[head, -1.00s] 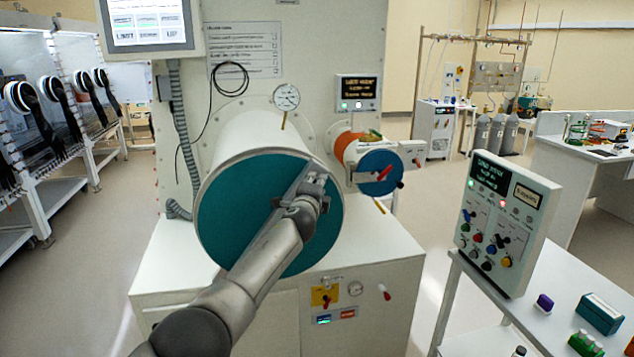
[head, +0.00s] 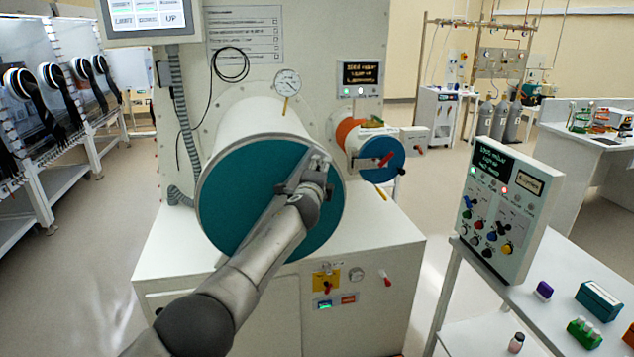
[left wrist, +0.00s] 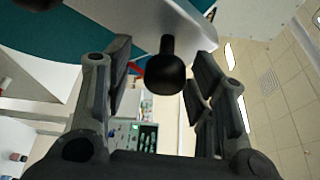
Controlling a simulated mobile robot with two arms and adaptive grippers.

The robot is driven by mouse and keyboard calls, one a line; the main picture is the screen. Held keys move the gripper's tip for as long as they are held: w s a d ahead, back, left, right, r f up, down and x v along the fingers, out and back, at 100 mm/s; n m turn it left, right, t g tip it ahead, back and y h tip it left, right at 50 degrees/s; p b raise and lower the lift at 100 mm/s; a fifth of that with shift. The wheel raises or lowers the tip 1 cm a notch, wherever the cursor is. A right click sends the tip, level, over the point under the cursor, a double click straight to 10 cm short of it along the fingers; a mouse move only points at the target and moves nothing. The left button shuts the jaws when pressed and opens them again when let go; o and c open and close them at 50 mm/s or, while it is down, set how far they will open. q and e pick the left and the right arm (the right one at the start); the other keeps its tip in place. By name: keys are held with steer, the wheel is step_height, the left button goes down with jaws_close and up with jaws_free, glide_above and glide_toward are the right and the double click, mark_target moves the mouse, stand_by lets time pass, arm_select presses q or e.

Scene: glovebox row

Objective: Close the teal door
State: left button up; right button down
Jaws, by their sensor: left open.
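The teal door (head: 235,195) is a large round disc at the front end of the white cylinder (head: 250,122). It lies against the cylinder's mouth, but I cannot tell if it is fully seated or latched. A grey bar (head: 262,217) runs slantwise across its face, partly hidden by my left arm. My left gripper (head: 318,166) is at the bar's upper right end. In the left wrist view its open fingers stand either side of a black knob (left wrist: 168,72) on the bar, with the teal door (left wrist: 75,40) behind. My right gripper is not in view.
Open floor lies at left.

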arm_select(q)
steer(key=s+a, duration=0.1)
steer(key=s, duration=1)
steer(key=shift+s+a+r, duration=0.2)
steer(key=shift+s+r, duration=0.1)
steer(key=shift+s, duration=0.05)
stand_by(0.4)
